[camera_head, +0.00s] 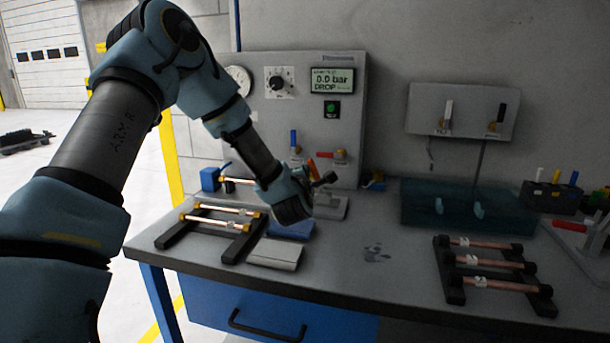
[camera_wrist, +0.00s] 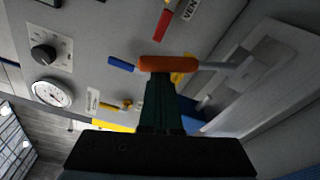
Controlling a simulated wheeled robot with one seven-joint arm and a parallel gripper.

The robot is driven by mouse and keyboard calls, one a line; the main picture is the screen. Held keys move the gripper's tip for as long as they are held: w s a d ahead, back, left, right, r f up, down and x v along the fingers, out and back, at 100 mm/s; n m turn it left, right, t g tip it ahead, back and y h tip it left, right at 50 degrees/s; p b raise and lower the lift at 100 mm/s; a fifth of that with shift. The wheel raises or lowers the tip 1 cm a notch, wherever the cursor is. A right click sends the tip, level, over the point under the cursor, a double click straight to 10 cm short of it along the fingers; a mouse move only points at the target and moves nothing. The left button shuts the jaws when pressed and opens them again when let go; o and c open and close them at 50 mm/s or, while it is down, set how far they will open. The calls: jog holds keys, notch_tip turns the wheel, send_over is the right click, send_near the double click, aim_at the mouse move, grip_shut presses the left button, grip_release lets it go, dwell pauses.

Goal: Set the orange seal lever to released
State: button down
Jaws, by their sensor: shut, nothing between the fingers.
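The orange seal lever (camera_wrist: 168,63) shows in the wrist view as a rounded orange handle on a pale metal arm. It lies crosswise right at the tips of my gripper (camera_wrist: 160,82). The dark fingers are together with nothing between them; I cannot tell whether the tips touch the handle. In the head view the lever's orange handle (camera_head: 314,168) sticks up beside my gripper (camera_head: 325,179), above a light grey clamp base (camera_head: 331,208). My wrist hides part of the lever's mount in the head view.
Behind stands a grey panel with a gauge (camera_head: 240,80), a knob, a display (camera_head: 332,80) reading 0.0 bar DROP, a blue-handled valve (camera_head: 294,140) and a red-handled valve (camera_head: 333,155). Racks of copper tubes lie left and right (camera_head: 490,262).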

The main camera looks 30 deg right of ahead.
jog(key=shift+s+d, duration=0.15)
jog(key=s+d+m+t+h+b, duration=0.1)
jog(key=s+d+m+b, duration=0.5)
jog(key=m+b, duration=0.4)
jog(key=shift+d+r+m+b, duration=0.15)
jog(key=shift+d+m+b, duration=0.2)
jog(key=shift+b, duration=2.3)
jog(key=shift+s, duration=0.1)
